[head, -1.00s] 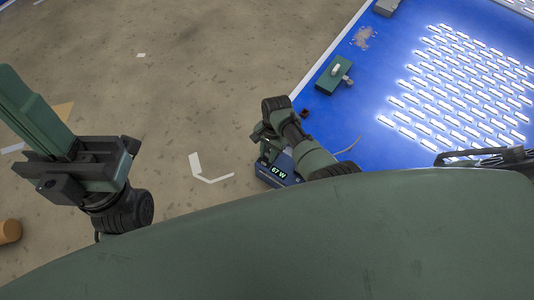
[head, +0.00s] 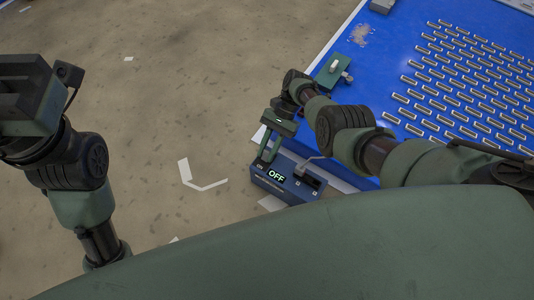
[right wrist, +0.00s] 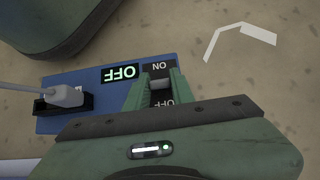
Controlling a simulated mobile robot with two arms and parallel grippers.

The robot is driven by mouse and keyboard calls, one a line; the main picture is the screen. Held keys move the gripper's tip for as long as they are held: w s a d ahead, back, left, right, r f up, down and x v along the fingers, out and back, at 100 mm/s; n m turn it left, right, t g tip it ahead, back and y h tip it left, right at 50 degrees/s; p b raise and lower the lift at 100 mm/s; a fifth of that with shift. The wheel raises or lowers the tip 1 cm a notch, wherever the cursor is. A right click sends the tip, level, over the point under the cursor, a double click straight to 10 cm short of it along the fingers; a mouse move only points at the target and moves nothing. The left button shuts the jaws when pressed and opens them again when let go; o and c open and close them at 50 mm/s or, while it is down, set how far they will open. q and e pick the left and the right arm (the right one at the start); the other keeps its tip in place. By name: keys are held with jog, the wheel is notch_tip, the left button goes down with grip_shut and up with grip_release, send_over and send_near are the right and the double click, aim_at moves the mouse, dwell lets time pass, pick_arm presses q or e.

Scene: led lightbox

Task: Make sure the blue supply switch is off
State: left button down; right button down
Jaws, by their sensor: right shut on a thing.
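The blue supply (head: 283,184) is a small blue box on the floor beside the blue panel. Its display (head: 276,176) reads OFF, and it shows upside down in the right wrist view (right wrist: 119,74). My right gripper (head: 265,154) reaches down onto the box's left end. In the right wrist view its fingers (right wrist: 157,92) are shut on the dark supply switch (right wrist: 158,72), between the ON and OFF labels. The fingers partly hide the switch, so its tilt is hard to tell. Of my left arm, only links show at the left; its fingertips are out of view.
A grey plug with a cable (right wrist: 66,95) sits in the supply's socket. The blue panel (head: 395,45) carries rows of unlit strips (head: 470,85).

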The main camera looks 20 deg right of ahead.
dwell(0.4)
jog(key=c, duration=1.2)
grip_release()
jog(key=shift+f, duration=0.1)
jog(key=v, duration=0.8)
jog(key=shift+f, duration=0.1)
